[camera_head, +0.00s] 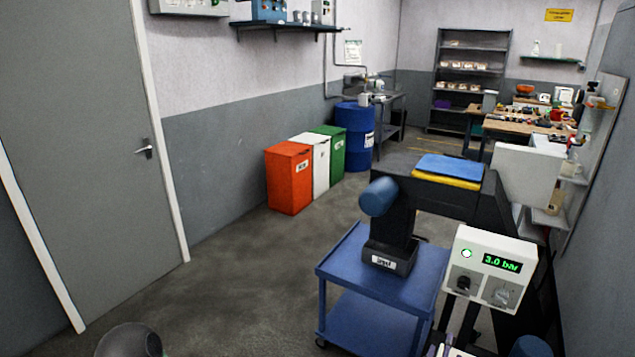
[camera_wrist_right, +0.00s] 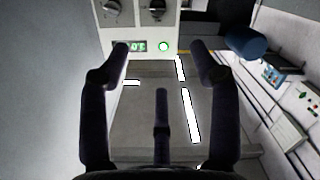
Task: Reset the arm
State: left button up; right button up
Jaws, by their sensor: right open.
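A white control box (camera_head: 490,272) with a green light, a "3.0 bar" display (camera_head: 501,263) and two knobs stands at the right in the head view. The display also shows, upside down, near the fingertips in the wrist view (camera_wrist_right: 130,47); I cannot tell the distance. A dark post with a blue cylinder (camera_head: 378,197) stands on a labelled base (camera_head: 390,259); the cylinder also shows in the wrist view (camera_wrist_right: 240,40). My left gripper is not in view.
The labelled base is on a blue cart (camera_head: 350,273). Orange (camera_head: 289,178), white and green bins and a blue drum (camera_head: 355,137) line the left wall. A cluttered workbench (camera_head: 525,124) is at the back right. The grey floor left of the cart is clear.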

jog(key=s+a+f+g+y, duration=0.35)
jog(key=a+f, duration=0.25)
jog(key=f, duration=0.4)
jog(key=s+a+f+g+y, duration=0.25)
jog(key=a+f+y, duration=0.35)
jog(key=f, duration=0.4)
jog(key=s+a+f+m+g+y, duration=0.1)
jog(key=s+a+f+g, duration=0.3)
jog(key=s, duration=0.4)
jog(key=s+a+f+m+g+y, duration=0.1)
jog(key=s+a+f+g+y, duration=0.1)
jog(key=s+a, duration=0.4)
jog(key=s+f+g, duration=0.1)
jog(key=s+f, duration=0.1)
jog(key=s, duration=0.1)
jog(key=shift+s+f+m+g, duration=0.25)
jog(key=shift+f+m+g, duration=0.1)
jog(key=shift+m+g, duration=0.05)
